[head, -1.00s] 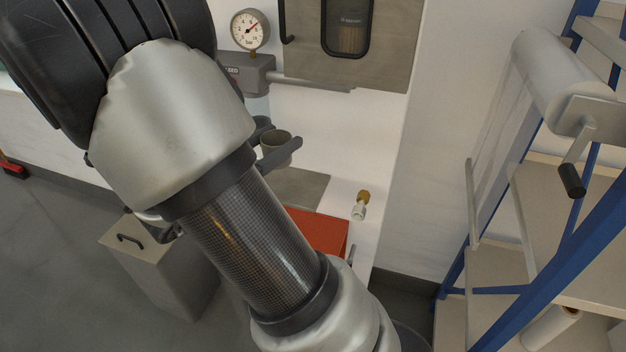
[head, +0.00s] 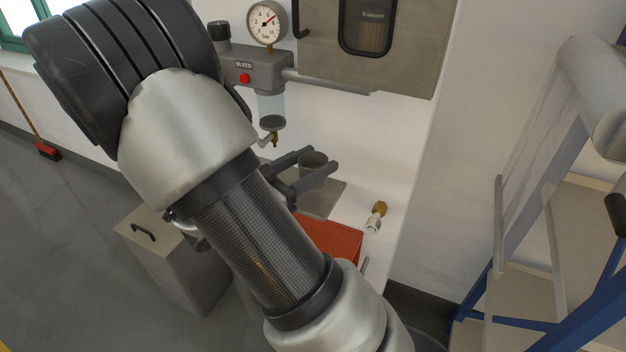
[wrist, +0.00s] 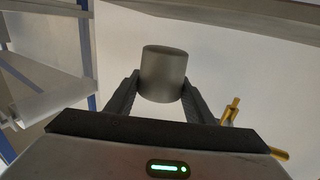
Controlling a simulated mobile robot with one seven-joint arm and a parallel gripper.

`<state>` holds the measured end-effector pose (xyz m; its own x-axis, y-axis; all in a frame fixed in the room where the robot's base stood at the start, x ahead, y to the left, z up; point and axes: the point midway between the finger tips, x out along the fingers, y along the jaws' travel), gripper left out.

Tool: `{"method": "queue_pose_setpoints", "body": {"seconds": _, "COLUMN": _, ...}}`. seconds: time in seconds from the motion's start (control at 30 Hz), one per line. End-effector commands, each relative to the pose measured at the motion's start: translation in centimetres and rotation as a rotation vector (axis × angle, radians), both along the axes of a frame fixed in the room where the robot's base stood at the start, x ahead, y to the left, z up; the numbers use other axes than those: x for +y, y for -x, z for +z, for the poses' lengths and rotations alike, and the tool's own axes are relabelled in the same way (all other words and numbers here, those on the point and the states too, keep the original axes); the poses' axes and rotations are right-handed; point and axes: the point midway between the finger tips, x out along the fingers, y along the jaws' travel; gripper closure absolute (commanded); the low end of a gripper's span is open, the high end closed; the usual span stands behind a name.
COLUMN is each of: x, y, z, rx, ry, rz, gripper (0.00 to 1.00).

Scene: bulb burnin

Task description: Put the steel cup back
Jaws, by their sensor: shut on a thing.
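The steel cup (head: 313,161) is a small grey cylinder between the two dark fingers of my gripper (head: 308,170) in the head view. In the wrist view the cup (wrist: 165,74) stands between the fingertips of my gripper (wrist: 164,88), which is shut on it. The cup looks about upright. It appears over or near a grey plate (head: 328,196) on the white bench; I cannot tell whether it touches the plate. My arm hides part of the bench to the left.
A grey filter-regulator unit marked BLEED (head: 255,72), with a gauge (head: 266,22) and brass drain (head: 275,139), is on the wall behind the cup. A blue-framed rack (head: 545,240) stands farther right.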

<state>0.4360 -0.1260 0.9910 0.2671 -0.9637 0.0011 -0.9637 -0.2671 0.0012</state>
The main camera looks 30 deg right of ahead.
Motion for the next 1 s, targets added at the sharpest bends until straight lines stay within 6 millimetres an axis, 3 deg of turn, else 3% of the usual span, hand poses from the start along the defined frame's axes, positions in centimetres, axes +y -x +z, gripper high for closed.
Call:
{"method": "queue_pose_setpoints", "body": {"seconds": 0.23, "x": 0.0, "y": 0.0, "z": -3.4, "rx": 0.002, "ry": 0.001, "rz": 0.000, "gripper": 0.78}}
{"method": "queue_pose_setpoints", "body": {"seconds": 0.67, "x": 0.0, "y": 0.0, "z": -4.0, "rx": 0.000, "ry": 0.000, "rz": 0.000, "gripper": 0.78}}
{"method": "queue_pose_setpoints", "body": {"seconds": 0.7, "x": 0.0, "y": 0.0, "z": -3.9, "rx": -0.001, "ry": 0.000, "rz": 0.000, "gripper": 0.45}}
{"method": "queue_pose_setpoints", "body": {"seconds": 0.77, "x": 0.0, "y": 0.0, "z": -3.9, "rx": -0.001, "ry": -0.001, "rz": 0.000, "gripper": 0.35}}
{"method": "queue_pose_setpoints", "body": {"seconds": 1.0, "x": 0.0, "y": 0.0, "z": -3.9, "rx": -0.001, "ry": -0.001, "rz": 0.000, "gripper": 0.33}}
